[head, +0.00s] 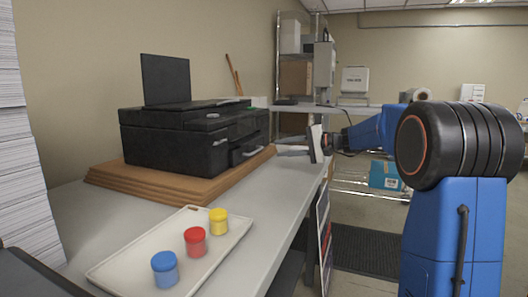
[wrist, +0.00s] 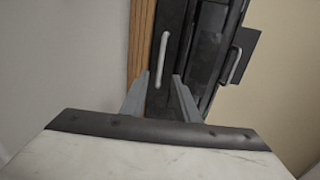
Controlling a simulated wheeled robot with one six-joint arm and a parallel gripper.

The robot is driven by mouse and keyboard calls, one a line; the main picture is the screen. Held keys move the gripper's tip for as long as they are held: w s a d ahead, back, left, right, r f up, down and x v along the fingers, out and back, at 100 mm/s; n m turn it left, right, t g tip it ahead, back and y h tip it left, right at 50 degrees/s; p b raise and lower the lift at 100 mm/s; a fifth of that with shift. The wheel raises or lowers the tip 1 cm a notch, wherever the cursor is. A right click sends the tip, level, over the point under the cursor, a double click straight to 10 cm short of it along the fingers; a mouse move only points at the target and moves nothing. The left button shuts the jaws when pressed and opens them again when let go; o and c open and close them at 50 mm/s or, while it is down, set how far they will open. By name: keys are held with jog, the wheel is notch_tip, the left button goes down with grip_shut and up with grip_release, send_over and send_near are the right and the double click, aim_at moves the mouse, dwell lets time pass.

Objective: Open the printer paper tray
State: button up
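The black printer (head: 180,140) stands on the table with its lid raised at the back. Its paper tray (head: 247,150) is the low front part with a light bar handle; it looks closed. In the wrist view the tray front (wrist: 168,72) stands upright beside the wood, with its handle (wrist: 162,60) ahead of the fingertips. My gripper (head: 285,151) is in front of the tray. In the wrist view my gripper (wrist: 158,84) is open and empty, its two grey fingers apart with the handle roughly between their lines. Whether they touch anything cannot be told.
Brown boards (head: 140,187) lie under the printer. A pale tray (head: 120,268) with blue (head: 165,268), red (head: 195,241) and yellow (head: 218,221) jars sits nearer. A second handle (wrist: 235,65) is on another printer panel. Bare tabletop (head: 270,205) lies right of the boards.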

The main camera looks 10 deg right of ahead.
jog(key=x, duration=0.8)
jog(key=shift+a, duration=0.1)
grip_shut()
